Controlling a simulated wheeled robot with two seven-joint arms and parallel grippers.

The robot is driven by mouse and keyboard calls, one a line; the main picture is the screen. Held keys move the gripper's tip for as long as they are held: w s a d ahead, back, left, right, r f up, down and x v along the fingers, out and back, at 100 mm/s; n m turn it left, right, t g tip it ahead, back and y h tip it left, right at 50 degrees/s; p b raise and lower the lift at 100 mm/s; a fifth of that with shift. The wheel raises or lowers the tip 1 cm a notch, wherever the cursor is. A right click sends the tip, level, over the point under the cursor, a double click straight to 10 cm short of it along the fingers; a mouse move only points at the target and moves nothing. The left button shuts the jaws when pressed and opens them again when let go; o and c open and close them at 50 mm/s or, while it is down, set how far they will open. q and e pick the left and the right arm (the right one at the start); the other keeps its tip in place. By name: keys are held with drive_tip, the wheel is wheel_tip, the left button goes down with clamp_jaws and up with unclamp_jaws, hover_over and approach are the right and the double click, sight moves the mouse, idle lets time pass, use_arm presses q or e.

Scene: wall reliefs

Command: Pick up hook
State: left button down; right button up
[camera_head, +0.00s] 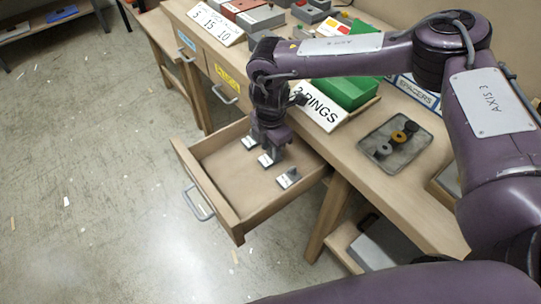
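An open wooden drawer (224,213) sticks out from the bench. Inside it, a small grey hook-like piece with a white label (288,178) lies near the right side, apart from my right gripper. Two more small pieces with white labels, a left one (249,143) and a middle one (265,160), show right at the gripper's fingers. My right gripper (265,147) points down into the drawer over these two. The fingers partly hide them, and I cannot tell whether it grips either one. My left gripper is not in view.
On the bench stand a green bin (347,92) with a rings sign (318,106) and a dark tray (366,143) holding small round parts. Other bins and number signs are at the back. The drawer's front middle is bare. The floor at left is mostly free.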

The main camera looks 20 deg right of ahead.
clamp_jaws()
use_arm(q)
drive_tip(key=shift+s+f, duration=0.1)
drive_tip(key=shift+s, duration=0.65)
use_arm(e)
drive_tip(key=shift+r, duration=0.15)
